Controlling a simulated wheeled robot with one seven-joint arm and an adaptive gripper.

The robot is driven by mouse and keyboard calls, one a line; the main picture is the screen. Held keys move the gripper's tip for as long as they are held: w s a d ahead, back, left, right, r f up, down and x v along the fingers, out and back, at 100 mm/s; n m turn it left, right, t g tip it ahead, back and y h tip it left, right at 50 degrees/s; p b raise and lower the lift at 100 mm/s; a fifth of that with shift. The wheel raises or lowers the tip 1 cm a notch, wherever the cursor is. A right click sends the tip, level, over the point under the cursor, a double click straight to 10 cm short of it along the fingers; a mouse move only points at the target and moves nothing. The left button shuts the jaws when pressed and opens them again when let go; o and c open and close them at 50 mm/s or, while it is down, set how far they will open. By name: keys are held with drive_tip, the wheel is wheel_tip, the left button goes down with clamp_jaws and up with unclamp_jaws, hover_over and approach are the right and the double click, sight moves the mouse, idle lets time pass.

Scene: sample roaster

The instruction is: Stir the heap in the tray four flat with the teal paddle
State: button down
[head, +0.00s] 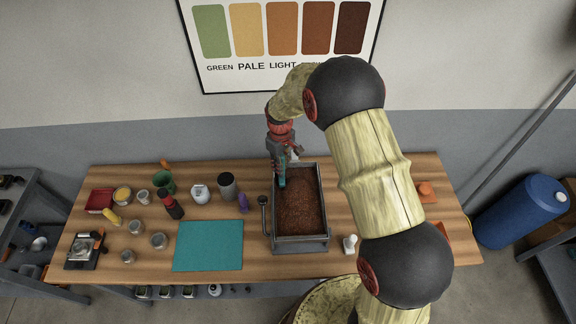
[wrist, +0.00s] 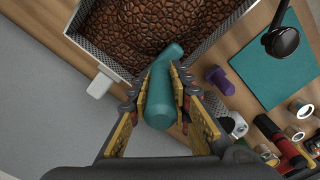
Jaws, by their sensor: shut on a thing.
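The tray (head: 328,212) is a grey metal box on the wooden table, filled with brown beans (head: 303,205). In the wrist view the beans (wrist: 150,25) lie near the camera's top edge, with an uneven surface. My gripper (head: 279,160) is at the tray's back left corner. It is shut on the teal paddle (wrist: 163,95), which shows between the fingers in the wrist view. The paddle (head: 281,179) points down at the tray's left side. Its far end overlaps the tray's rim and beans in the wrist view; whether it touches them I cannot tell.
A black-knobbed grey rod (head: 263,203) stands along the tray's left side. A teal mat (head: 208,246) lies to the left. A small white item (head: 349,244) is right of the tray.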

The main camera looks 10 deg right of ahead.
drive_tip(key=shift+d, duration=0.1)
drive_tip(key=shift+s+d, duration=0.35)
drive_tip(key=shift+d, duration=1.45)
drive_tip(key=shift+s+d, duration=0.35)
drive_tip(key=shift+d, duration=1.4)
drive_tip(key=shift+s+d, duration=0.35)
drive_tip(key=shift+d, duration=1.45)
drive_tip(key=shift+w+a+b, duration=0.15)
drive_tip(key=shift+w+a, duration=0.2)
drive_tip(key=shift+a, duration=1.45)
drive_tip(key=shift+w+a+b, duration=0.1)
drive_tip(key=shift+w+a, duration=0.3)
drive_tip(key=shift+a, duration=1.45)
drive_tip(key=shift+w+a+b, duration=0.15)
drive_tip(key=shift+w+a, duration=0.2)
drive_tip(key=shift+a, duration=1.45)
drive_tip(key=shift+d, duration=0.1)
drive_tip(key=shift+s+d, duration=0.35)
drive_tip(key=shift+d, duration=1.45)
drive_tip(key=shift+s+d, duration=0.4)
drive_tip(key=shift+d, duration=1.35)
drive_tip(key=shift+s+d, duration=0.35)
drive_tip(key=shift+d, duration=1.45)
